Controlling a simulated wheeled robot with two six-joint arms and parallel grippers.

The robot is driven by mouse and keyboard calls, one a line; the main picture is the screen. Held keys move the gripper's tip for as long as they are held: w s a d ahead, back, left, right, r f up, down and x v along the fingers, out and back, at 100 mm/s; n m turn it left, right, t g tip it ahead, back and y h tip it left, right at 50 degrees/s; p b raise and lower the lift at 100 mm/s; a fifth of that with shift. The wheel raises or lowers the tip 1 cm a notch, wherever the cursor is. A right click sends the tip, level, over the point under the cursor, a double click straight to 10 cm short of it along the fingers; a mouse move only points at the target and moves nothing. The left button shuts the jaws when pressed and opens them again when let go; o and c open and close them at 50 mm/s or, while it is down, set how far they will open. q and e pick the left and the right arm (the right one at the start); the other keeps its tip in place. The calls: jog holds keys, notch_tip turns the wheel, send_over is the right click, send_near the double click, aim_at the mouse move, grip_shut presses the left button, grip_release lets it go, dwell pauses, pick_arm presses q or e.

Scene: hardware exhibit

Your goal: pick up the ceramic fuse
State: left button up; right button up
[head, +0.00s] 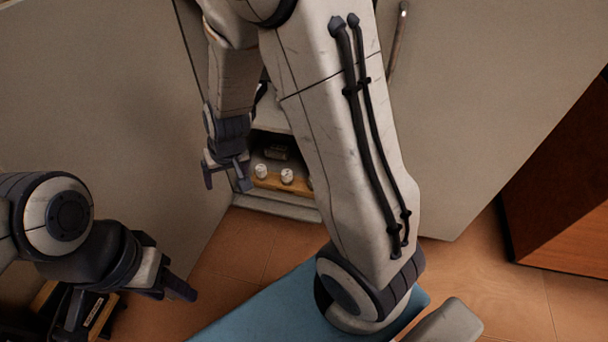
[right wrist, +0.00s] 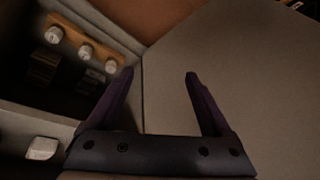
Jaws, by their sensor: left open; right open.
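Three small white round pieces, which look like ceramic fuses, stand in a row on a wooden strip inside an open cabinet. In the head view one fuse (head: 261,171) is at the left, a second fuse (head: 287,175) is beside it, and the third is mostly hidden by my arm. My right gripper (head: 226,186) is open and empty at the cabinet opening, left of the fuses. My left gripper (head: 132,304) is open, low at the left, away from the cabinet.
The wooden strip (right wrist: 70,41) lies on the cabinet floor, with a dark block (head: 276,152) behind it. A pale block (right wrist: 42,148) lies at lower left in the right wrist view. Large cabinet doors (head: 90,100) flank the opening. A brown cabinet (head: 565,190) stands right.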

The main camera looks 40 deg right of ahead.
jog(key=w+d+f+m+h+b, duration=0.1)
jog(key=d+f+m+h+b, duration=0.1)
jog(key=d+f, duration=0.6)
jog(key=w+d+f+m+h+b, duration=0.1)
jog(key=d+f+m+h+b, duration=0.1)
jog(key=d+f, duration=0.6)
jog(key=w+d+f+m+h+b, duration=0.1)
jog(key=d+f+m+h+b, duration=0.1)
jog(key=d+f, duration=0.6)
jog(key=shift+w+d+f+m+t+b, duration=0.15)
jog(key=shift+d+m+b, duration=0.2)
jog(key=shift+d, duration=0.45)
jog(key=shift+w+d+r+m+t+b, duration=0.1)
jog(key=shift+d+m+b, duration=0.15)
jog(key=shift+d, duration=0.5)
jog(key=shift+w+d+f+m+t+b, duration=0.15)
jog(key=shift+d+m+b, duration=0.2)
jog(key=shift+d, duration=0.45)
jog(key=b+x, duration=0.4)
jog(key=shift+w+a+f, duration=0.1)
jog(key=shift+w+f, duration=0.05)
jog(key=shift+f, duration=0.35)
jog(key=shift+w, duration=0.1)
pick_arm(q)
notch_tip(320, 180, down, 14)
jog(key=shift+r, duration=0.2)
pick_arm(e)
grip_shut()
